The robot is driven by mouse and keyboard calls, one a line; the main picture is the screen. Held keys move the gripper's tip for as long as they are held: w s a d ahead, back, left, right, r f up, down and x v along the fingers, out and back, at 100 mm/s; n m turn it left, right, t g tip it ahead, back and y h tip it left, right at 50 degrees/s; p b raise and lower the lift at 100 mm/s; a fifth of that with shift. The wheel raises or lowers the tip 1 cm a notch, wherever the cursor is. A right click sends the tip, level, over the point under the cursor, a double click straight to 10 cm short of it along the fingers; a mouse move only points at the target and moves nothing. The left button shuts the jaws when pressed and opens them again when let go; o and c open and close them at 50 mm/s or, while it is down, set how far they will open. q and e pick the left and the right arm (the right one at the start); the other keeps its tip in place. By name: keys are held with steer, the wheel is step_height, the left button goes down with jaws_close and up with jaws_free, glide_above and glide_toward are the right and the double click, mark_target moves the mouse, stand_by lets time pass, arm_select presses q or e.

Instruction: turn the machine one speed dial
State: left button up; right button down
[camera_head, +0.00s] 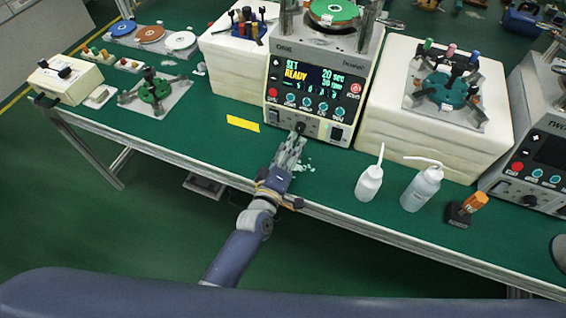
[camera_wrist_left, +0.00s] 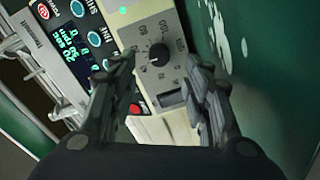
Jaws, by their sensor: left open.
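Machine one (camera_head: 285,52) stands at the back middle of the green table, its front panel facing me. Its screen (camera_head: 315,75) is lit and reads SET, READY, 20 sec and a second value in rpm. The speed dial (camera_wrist_left: 158,53) is a black round knob on a grey scale plate, low on the panel; it also shows in the head view (camera_head: 300,127). My left gripper (camera_head: 297,142) is open at the lower panel, just in front of the dial. In the left wrist view its two fingers (camera_wrist_left: 163,70) stand either side of the dial, with no clear contact.
A yellow strip (camera_head: 243,124) lies left of the gripper. Two white bottles (camera_head: 369,184) (camera_head: 421,188) and an orange-topped item (camera_head: 474,203) stand to the right. White blocks (camera_head: 238,66) (camera_head: 383,119) flank the machine. Machine two (camera_head: 533,160) is at far right.

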arm_select(q)
steer(key=v, duration=0.6)
steer(key=shift+s+a, duration=0.1)
steer(key=shift+s, duration=0.15)
stand_by(0.3)
